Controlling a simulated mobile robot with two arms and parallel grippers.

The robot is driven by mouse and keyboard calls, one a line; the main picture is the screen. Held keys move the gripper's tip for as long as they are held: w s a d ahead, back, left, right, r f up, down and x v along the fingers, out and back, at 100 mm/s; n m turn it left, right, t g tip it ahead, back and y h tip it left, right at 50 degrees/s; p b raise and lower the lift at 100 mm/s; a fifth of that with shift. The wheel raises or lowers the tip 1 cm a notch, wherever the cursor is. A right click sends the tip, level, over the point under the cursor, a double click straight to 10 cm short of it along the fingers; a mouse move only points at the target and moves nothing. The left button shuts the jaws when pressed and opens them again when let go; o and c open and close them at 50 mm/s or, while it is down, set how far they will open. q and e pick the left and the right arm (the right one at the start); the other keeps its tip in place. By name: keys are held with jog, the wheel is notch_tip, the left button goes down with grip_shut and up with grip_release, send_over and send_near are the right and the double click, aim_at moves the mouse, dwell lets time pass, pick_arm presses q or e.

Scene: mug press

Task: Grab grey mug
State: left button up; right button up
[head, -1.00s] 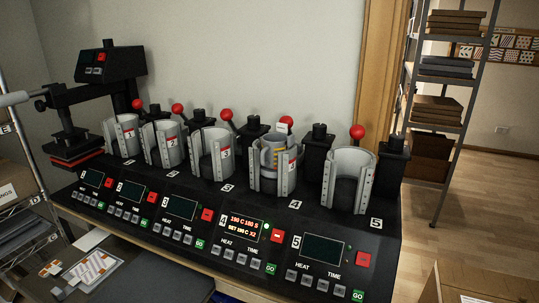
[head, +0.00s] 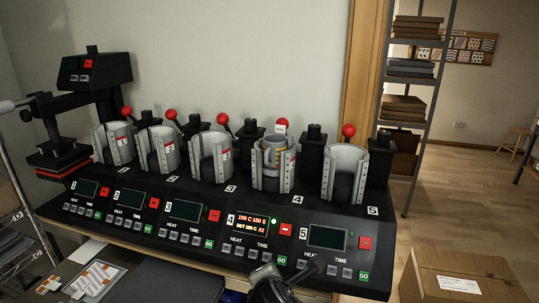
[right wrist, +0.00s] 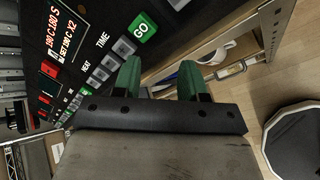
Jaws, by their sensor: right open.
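A grey mug (head: 272,152) with yellowish marks sits inside the grey clamp (head: 287,180) of press station 4. The clamp walls hide much of it. Station 4's display (head: 250,224) is lit, while the other displays are dark. Part of my right arm shows at the bottom of the head view, in front of the panel. In the right wrist view my right gripper (right wrist: 163,78) has its two green fingers apart with nothing between them. It is close to the panel's front edge, near a green GO button (right wrist: 142,28). My left gripper is not in view.
The other clamps, including station 5 (head: 345,173), stand in the same row, with red-knobbed levers behind. A flat press (head: 75,125) stands at the left. A cardboard box (head: 460,278) is at lower right. A dark bin (right wrist: 295,140) shows in the wrist view.

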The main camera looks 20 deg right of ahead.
jog(key=w+r+n+t+h, duration=0.3)
jog(key=w+r+n, duration=0.3)
jog(key=r, duration=0.5)
jog(key=n+t+h, duration=0.2)
jog(key=n, duration=0.2)
send_near(266, 159)
jog(key=p+x, duration=0.4)
jog(key=x, duration=0.4)
jog(key=shift+r, duration=0.15)
jog(key=shift+w+d+f, duration=0.2)
jog(key=shift+w+d, duration=0.05)
jog(key=shift+w, duration=0.15)
jog(key=shift+a+r, duration=0.1)
grip_shut()
